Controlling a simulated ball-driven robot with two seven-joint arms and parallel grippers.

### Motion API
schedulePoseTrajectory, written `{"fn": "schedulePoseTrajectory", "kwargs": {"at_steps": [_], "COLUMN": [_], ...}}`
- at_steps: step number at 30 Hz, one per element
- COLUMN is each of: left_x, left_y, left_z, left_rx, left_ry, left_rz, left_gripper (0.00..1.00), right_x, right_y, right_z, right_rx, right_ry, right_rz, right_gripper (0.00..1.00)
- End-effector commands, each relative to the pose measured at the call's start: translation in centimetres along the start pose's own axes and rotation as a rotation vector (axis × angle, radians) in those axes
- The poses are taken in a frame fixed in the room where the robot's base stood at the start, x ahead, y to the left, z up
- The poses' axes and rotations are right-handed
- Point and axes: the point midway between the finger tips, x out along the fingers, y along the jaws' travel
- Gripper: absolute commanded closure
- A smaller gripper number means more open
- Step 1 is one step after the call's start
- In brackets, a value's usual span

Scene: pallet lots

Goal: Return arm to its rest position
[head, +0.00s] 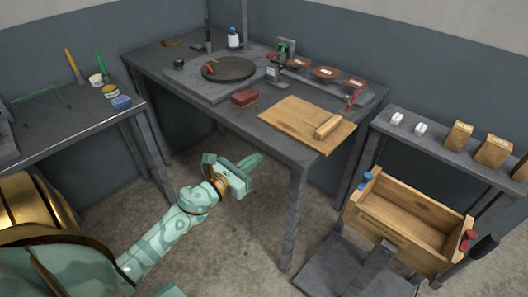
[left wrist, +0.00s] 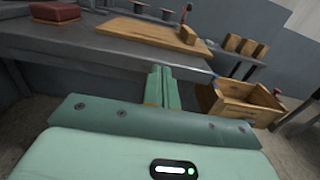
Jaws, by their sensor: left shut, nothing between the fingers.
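My left arm reaches in from the lower left of the head view. Its green gripper (head: 252,161) is shut and empty, in the open space in front of the middle table and below its top. In the left wrist view the two fingers (left wrist: 159,86) lie together, pointing toward the table's front edge, with nothing between them. My right gripper does not show in either view.
The middle table (head: 205,108) bears a round dark plate (head: 229,69), a red-brown block (head: 244,98) and a wooden board (head: 300,118). A wooden crate (head: 405,238) stands at right. A side table (head: 70,135) stands at left. Floor between is clear.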

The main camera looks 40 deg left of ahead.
Motion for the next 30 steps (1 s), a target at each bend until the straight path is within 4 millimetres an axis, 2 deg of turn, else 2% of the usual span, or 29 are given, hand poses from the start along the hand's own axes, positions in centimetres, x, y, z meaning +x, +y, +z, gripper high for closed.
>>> {"fn": "schedulePoseTrajectory", "kwargs": {"at_steps": [4,11,14,16,17,20,21,23,24,26,27,29,30], "left_x": [-1.0,-1.1,-1.1,-1.2,-1.4,-3.1,-4.4,-6.8,-8.7,-11.9,-14.3,-18.2,-21.0], "left_y": [0.0,0.0,0.1,0.8,1.5,3.0,3.1,2.8,2.4,1.5,0.7,-0.7,-1.8], "left_z": [0.0,0.0,0.0,-0.4,-1.7,-9.7,-13.1,-18.1,-21.2,-25.7,-28.4,-32.0,-34.2], "left_rx": [0.001,-0.004,-0.079,-0.254,-0.377,-0.894,-1.082,-1.333,-1.48,-1.674,-1.786,-1.929,-2.009], "left_ry": [0.0,0.0,-0.001,-0.001,0.016,0.107,0.143,0.186,0.209,0.234,0.244,0.25,0.247], "left_rz": [0.0,0.0,0.007,0.036,0.065,0.226,0.307,0.441,0.538,0.694,0.805,0.979,1.1], "left_gripper": [1.0,1.0,1.0,1.0,1.0,1.0,1.0,1.0,1.0,1.0,1.0,1.0,1.0], "right_x": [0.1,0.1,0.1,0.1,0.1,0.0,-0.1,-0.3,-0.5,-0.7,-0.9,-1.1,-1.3], "right_y": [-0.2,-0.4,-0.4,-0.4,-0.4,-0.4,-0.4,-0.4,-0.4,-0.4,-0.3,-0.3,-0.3], "right_z": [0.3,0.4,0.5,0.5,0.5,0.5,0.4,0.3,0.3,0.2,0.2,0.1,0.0], "right_rx": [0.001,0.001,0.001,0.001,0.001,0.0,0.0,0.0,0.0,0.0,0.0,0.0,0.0], "right_ry": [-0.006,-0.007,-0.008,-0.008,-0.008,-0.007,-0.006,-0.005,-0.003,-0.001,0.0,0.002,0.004], "right_rz": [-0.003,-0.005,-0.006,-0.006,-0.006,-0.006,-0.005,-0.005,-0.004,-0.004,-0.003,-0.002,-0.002], "right_gripper": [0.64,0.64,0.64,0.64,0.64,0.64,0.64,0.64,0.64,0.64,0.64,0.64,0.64]}}
